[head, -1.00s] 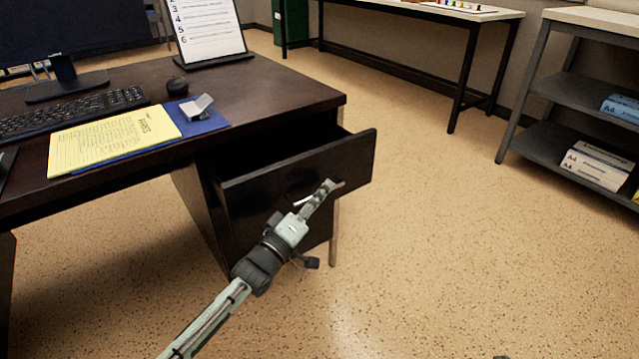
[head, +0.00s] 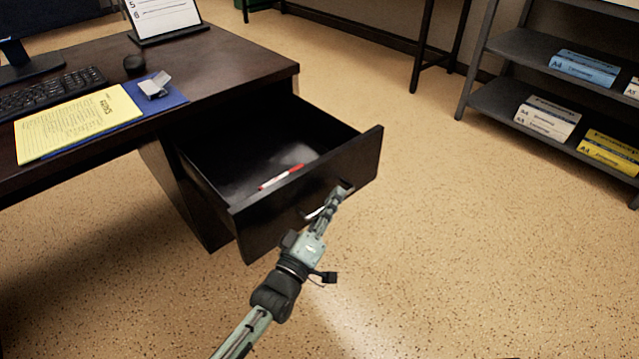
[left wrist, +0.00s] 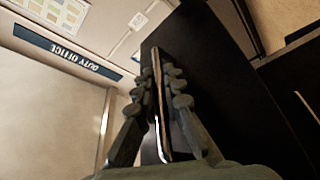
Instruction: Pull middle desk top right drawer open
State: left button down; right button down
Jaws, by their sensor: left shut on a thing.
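The dark wood desk (head: 215,60) fills the left of the head view. Its top right drawer (head: 345,165) stands well open, and its inside shows a red and white marker (head: 281,177) on the bottom. My left gripper (head: 338,196) is at the drawer front, shut on the metal drawer handle (head: 314,213). In the left wrist view the fingers (left wrist: 163,85) close at the handle (left wrist: 161,140) beside the dark drawer front (left wrist: 215,80). The fingers hide part of the handle. My right gripper is not in view.
On the desk are a keyboard (head: 50,92), a mouse (head: 134,65), a yellow pad (head: 78,124) and a blue folder (head: 170,101) with a small grey object. A shelf (head: 500,98) with paper packs stands at the upper right. The floor (head: 480,260) right of the drawer is clear.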

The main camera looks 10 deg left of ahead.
pick_arm(q)
jog(key=shift+s+d+f, duration=0.1)
jog(key=shift+s+d, duration=0.45)
jog(key=shift+d, duration=0.1)
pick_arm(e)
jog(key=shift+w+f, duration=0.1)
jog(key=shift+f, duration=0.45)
pick_arm(q)
jog(key=c, duration=1.9)
grip_release()
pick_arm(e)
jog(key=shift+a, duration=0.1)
